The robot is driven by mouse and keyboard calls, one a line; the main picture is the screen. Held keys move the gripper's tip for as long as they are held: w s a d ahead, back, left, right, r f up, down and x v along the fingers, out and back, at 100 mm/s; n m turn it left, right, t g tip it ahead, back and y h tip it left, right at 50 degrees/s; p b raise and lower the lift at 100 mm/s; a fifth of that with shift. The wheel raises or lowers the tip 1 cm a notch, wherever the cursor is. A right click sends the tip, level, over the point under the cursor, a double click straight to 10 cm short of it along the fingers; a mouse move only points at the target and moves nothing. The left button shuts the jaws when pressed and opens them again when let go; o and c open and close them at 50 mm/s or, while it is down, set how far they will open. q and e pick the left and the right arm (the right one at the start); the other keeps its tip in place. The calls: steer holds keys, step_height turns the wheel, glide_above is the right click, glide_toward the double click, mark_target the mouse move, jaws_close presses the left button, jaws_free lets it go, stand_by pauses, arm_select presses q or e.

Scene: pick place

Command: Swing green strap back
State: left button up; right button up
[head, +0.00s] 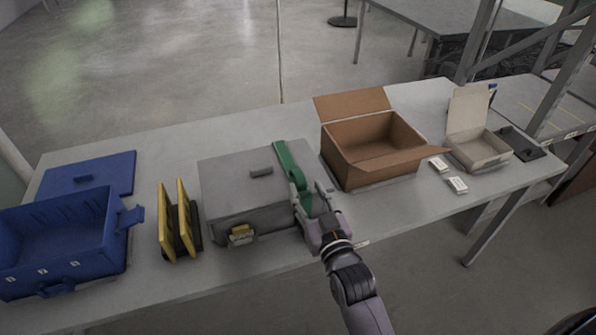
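A green strap (289,163) lies over the right end of a grey lidded box (228,183) on the table. Its near part runs down to my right gripper. My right gripper (313,199) is at the box's front right corner, with its two fingers apart and the strap's near end between or just behind them. I cannot tell whether the fingers touch the strap. The lid is down, with a small grey handle on top and a yellow latch (241,235) on the front. My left gripper is not in view.
On the table (400,223), a blue crate (62,240) and its blue lid (90,176) are at the left, beside yellow upright panels (172,225). An open cardboard box (370,150), a beige box (478,150) and two small white packs (457,185) are at the right.

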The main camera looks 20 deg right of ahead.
mark_target(301, 181)
steer(key=w, duration=0.7)
steer(key=shift+a, duration=0.15)
steer(key=shift+c, duration=0.4)
jaws_close()
